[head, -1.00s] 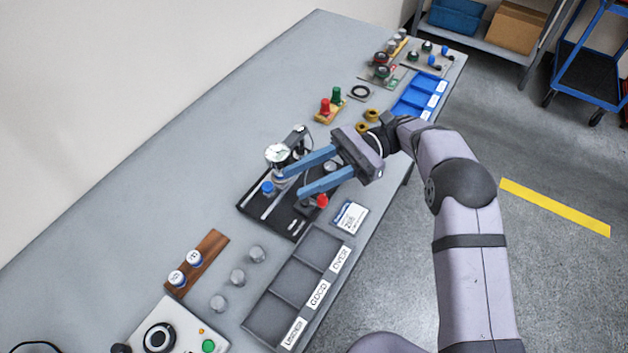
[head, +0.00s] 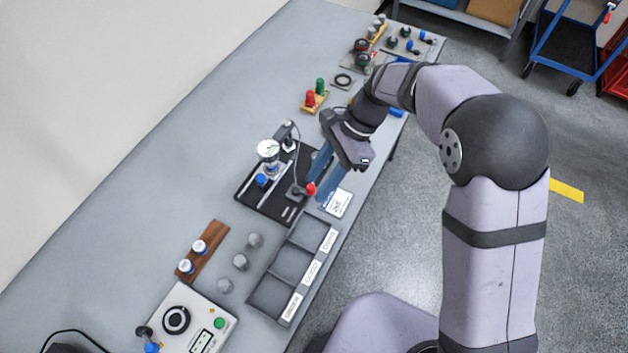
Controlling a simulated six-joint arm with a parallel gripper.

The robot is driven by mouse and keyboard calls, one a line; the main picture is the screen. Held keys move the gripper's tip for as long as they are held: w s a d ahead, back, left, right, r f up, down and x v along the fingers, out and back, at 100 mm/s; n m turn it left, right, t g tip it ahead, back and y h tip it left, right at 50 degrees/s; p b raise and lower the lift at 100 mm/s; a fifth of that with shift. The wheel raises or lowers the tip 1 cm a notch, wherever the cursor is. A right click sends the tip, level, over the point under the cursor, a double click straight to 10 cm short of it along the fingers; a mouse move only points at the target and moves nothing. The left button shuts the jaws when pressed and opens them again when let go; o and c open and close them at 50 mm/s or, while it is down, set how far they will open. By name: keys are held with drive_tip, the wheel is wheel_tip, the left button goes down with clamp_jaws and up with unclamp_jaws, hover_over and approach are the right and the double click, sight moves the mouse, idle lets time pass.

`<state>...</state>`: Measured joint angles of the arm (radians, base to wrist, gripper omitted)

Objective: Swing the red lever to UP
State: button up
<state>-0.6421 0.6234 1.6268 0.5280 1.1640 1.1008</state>
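The red lever shows as a red knob (head: 310,189) on a short dark arm at the right side of a black gauge fixture (head: 252,205). The lever lies low, leaning toward the table's front edge. No UP mark is readable. My gripper (head: 316,190) points down over the fixture's right side, its two blue fingers apart. The fingertips are right by the red knob; I cannot tell whether they touch it. The fingers cover part of the fixture and of the white card (head: 337,203) beside it.
A dial gauge (head: 268,150) on a post and a blue knob (head: 261,180) stand on the fixture, left of my gripper. A three-bin tray (head: 309,238) lies in front. Red and green pegs (head: 310,98) stand behind.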

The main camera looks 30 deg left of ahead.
sight(312, 186)
drive_tip(key=shift+w+a+f+m+t+y+p, duration=0.1)
drive_tip(key=shift+w+a+f+m+t+p, duration=0.25)
drive_tip(key=shift+f, duration=1)
drive_tip(key=shift+w+a+f+m+t+y+p, duration=0.15)
drive_tip(key=shift+w+a+f+t+p, duration=0.4)
drive_tip(key=shift+f, duration=0.85)
drive_tip(key=shift+w+a+f+m+t+y+p, duration=0.1)
drive_tip(key=shift+w+a+f+m+t+p, duration=0.15)
drive_tip(key=shift+w+a+f, duration=0.75)
drive_tip(key=shift+s+d+f, duration=0.35)
drive_tip(key=shift+s, duration=0.15)
drive_tip(key=shift+c, duration=0.2)
clamp_jaws()
